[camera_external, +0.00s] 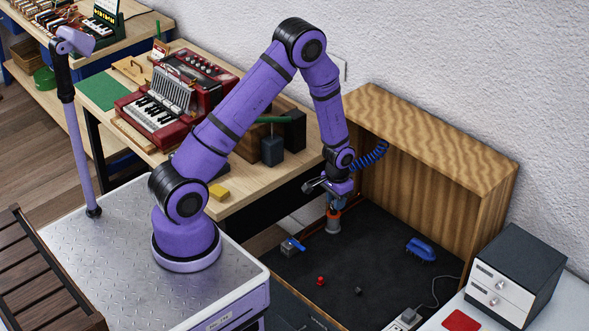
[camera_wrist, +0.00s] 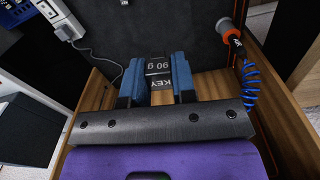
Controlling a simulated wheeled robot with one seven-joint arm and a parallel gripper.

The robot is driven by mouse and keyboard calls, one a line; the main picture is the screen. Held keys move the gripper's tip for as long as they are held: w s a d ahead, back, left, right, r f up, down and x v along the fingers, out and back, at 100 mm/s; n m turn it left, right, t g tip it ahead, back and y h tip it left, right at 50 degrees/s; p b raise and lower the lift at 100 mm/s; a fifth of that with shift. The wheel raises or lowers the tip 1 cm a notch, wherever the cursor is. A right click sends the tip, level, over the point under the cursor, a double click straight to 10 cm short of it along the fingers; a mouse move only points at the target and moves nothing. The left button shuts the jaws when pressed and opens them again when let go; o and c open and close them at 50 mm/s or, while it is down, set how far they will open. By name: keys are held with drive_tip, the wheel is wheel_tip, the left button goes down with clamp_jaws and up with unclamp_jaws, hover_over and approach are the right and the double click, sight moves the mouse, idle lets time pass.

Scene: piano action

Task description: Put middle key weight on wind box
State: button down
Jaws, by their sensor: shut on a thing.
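My gripper (camera_wrist: 158,80) is shut on a small dark key weight (camera_wrist: 158,68) marked "90 g" and "KEY", held between its blue fingers in the wrist view. In the external view my gripper (camera_external: 338,192) hangs over the left part of a dark floor, in front of the wood-grained box; the held weight cannot be made out there. The large wood-grained box (camera_external: 445,137), likely the wind box, has an open front and stands against the wall to the right of my gripper. Wood (camera_wrist: 210,84) also shows behind the fingers in the wrist view.
An orange-collared fitting (camera_external: 333,222) with a blue coiled hose (camera_external: 370,155) is close to my gripper. A blue brush-like item (camera_external: 421,250), a small red piece (camera_external: 320,281) and a small dark piece (camera_external: 358,291) lie on the dark floor. A drawer cabinet (camera_external: 515,275) stands at right.

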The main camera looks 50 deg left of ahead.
wheel_tip(320, 180, up, 17)
drive_tip(key=w+a, duration=0.2)
drive_tip(key=a, duration=1.2)
drive_tip(key=w+a, duration=0.3)
drive_tip(key=a, duration=1)
drive_tip(key=s+a+n, duration=0.1)
drive_tip(key=s+a, duration=0.2)
drive_tip(key=a, duration=0.7)
drive_tip(key=s+a, duration=0.4)
drive_tip(key=a, duration=0.6)
wheel_tip(320, 180, down, 6)
drive_tip(key=w, duration=0.1)
drive_tip(key=w+a, duration=0.2)
drive_tip(key=w, duration=0.2)
drive_tip(key=w+a, duration=0.2)
drive_tip(key=w, duration=0.3)
drive_tip(key=w+a+f, duration=0.1)
drive_tip(key=w+a, duration=0.1)
drive_tip(key=w, duration=0.3)
drive_tip(key=shift+w+a+f, duration=0.1)
drive_tip(key=shift+f, duration=1.75)
